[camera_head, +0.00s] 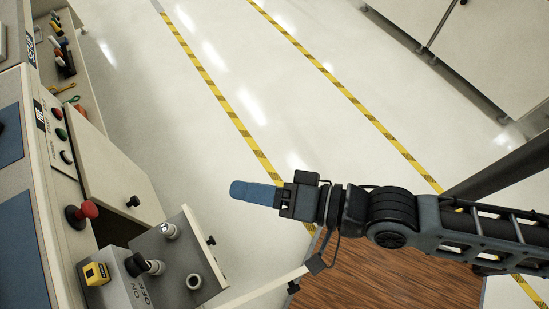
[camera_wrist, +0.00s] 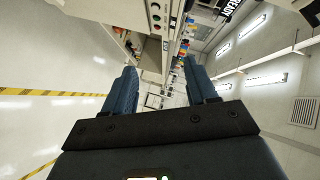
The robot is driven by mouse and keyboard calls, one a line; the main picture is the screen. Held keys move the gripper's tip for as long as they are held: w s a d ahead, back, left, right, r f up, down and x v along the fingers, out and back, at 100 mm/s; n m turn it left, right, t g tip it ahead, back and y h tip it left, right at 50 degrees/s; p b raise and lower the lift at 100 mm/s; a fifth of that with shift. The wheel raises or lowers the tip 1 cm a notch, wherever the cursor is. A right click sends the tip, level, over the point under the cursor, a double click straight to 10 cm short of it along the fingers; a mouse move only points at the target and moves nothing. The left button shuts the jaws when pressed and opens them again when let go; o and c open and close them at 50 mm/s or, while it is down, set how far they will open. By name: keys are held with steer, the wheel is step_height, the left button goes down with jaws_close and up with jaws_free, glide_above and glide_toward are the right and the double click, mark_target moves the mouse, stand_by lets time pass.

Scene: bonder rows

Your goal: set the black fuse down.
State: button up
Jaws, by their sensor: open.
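My gripper (camera_head: 240,190) is stretched out to the left over the floor, beyond the small panel. In the wrist view its two blue fingers (camera_wrist: 160,85) stand apart with nothing between them. I cannot pick out the black fuse for certain in either view. On the small grey panel (camera_head: 205,253) at the lower left are a pale cylinder (camera_head: 171,230), an open round socket (camera_head: 193,281) and a cylinder beside a black knob (camera_head: 135,264). I cannot tell whether any of these holds the fuse.
A machine front at the left carries a red mushroom button (camera_head: 88,209) and a yellow switch block (camera_head: 96,272). An open cabinet door (camera_head: 115,170) stands beside it. A wooden surface (camera_head: 390,275) lies below my arm. The striped floor (camera_head: 330,120) is clear.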

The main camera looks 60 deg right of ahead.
steer(key=s+d+r+n+h, duration=0.1)
steer(key=s+d+r+n, duration=0.1)
steer(key=s+n, duration=0.3)
steer(key=s+d+r+n+h, duration=0.2)
steer(key=s+d+r+n, duration=0.1)
steer(key=s+r+n, duration=0.1)
steer(key=shift+s+n, duration=0.8)
steer(key=shift+s, duration=0.25)
steer(key=shift+o, duration=0.5)
steer(key=shift+s+d+r+n+g, duration=0.1)
steer(key=shift+s+r+n+g, duration=0.2)
steer(key=shift+n, duration=0.1)
steer(key=shift+w+f, duration=0.1)
